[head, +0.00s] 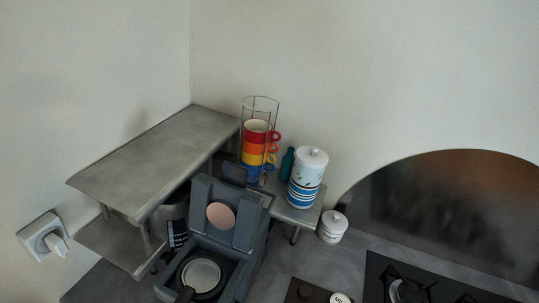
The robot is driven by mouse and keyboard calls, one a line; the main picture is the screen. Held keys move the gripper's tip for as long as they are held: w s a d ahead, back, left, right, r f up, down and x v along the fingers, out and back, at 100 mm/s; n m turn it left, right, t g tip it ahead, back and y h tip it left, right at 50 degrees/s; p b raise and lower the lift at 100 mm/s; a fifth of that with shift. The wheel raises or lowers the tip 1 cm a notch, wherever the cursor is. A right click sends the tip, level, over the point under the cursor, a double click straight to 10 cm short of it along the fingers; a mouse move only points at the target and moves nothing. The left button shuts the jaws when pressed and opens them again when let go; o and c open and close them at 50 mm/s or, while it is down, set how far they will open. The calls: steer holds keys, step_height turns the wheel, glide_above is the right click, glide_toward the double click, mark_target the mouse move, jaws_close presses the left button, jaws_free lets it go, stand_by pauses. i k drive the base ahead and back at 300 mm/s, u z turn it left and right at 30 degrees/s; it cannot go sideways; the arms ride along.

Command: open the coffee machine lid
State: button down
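The dark grey coffee machine (254,262) stands on the counter at the lower middle of the head view. Its lid (238,207) stands raised at the back, with a pinkish round disc (220,216) on its inner face. Below the lid, the open top shows a round pale pod holder (201,274) with a dark handle at its front. The lower front of the machine is cut off by the picture's bottom edge. My gripper is not in view.
A grey two-tier shelf (150,165) stands left of the machine. Behind are stacked coloured cups (256,145) in a wire rack and a white-and-blue canister (307,175). A small white jar (332,226) and a black hob (440,285) lie right. A wall socket (42,238) is at left.

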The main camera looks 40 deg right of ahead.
mark_target(223, 209)
steer(key=z, duration=2.5)
steer(key=k, duration=0.75)
steer(key=u, duration=1.7)
steer(key=i, duration=1)
steer(key=z, duration=0.05)
